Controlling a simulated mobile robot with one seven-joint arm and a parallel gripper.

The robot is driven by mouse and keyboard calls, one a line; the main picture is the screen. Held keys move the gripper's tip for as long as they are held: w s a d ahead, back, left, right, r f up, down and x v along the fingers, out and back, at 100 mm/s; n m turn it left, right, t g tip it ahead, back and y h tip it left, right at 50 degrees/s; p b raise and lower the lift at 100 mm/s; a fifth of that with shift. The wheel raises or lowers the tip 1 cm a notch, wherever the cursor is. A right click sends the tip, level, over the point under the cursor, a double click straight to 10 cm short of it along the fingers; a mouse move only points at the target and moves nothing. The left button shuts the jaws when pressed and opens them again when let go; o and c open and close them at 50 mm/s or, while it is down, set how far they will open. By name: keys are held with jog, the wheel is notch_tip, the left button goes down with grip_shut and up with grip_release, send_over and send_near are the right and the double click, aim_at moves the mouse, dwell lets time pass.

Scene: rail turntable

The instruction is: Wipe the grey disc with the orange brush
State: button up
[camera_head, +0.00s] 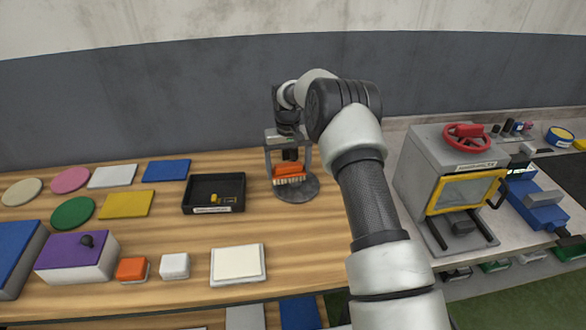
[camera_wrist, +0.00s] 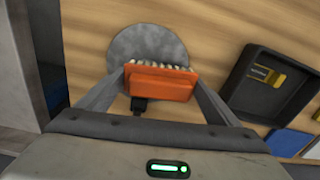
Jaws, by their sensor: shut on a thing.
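The orange brush (camera_head: 289,173) has an orange body and pale bristles. My gripper (camera_head: 288,168) is shut on it and holds it over the grey disc (camera_head: 300,190), bristles toward the disc in the head view. In the wrist view the orange brush (camera_wrist: 160,82) sits between the two fingers of my gripper (camera_wrist: 160,84). The grey disc (camera_wrist: 147,42) lies flat on the wooden table behind it, partly hidden by the brush. I cannot tell whether the bristles touch the disc.
A black tray (camera_head: 213,208) with a small yellow thing stands left of the disc. Flat coloured plates and blocks lie farther left. A grey machine (camera_head: 415,165) with a yellow-framed window stands to the right. A white plate (camera_head: 238,264) lies in front, with bare wood around it.

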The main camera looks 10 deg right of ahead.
aim_at(304, 169)
jog(key=shift+w+d, duration=0.15)
jog(key=shift+d, duration=2.35)
jog(key=shift+s+a+b, duration=0.2)
jog(key=shift+a+b, duration=0.15)
jog(key=shift+a, duration=2.15)
jog(key=shift+w+d, duration=0.15)
jog(key=shift+d, duration=2.4)
jog(key=shift+r+p, duration=2.15)
jog(key=shift+r, duration=1.9)
